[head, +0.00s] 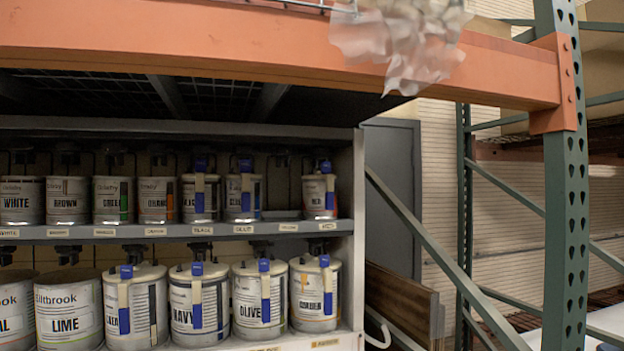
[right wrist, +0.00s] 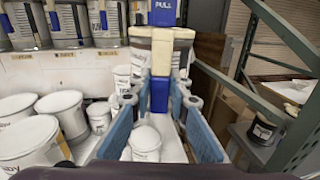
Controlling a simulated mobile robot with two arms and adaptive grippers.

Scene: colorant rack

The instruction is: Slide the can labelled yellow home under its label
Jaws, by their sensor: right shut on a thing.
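In the right wrist view my right gripper (right wrist: 161,92) is shut on the beige and blue strap handle of a can (right wrist: 142,52). The strap (right wrist: 160,60) runs down the can's front and has a blue PULL tab on top. The label of this can cannot be read. In the head view the upper shelf (head: 340,226) has an empty slot between a blue-tabbed can (head: 233,200) and the red can (head: 318,196). A small tag (head: 288,227) sits on the shelf edge below this slot; its word is too small to read. My left gripper is not in view.
The lower row holds lime (head: 68,310), navy (head: 182,320) and olive (head: 246,312) cans, close together. An orange beam (head: 250,45) crosses above, and a green post (head: 565,200) stands at right. White-lidded buckets (right wrist: 30,140) stand below in the wrist view.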

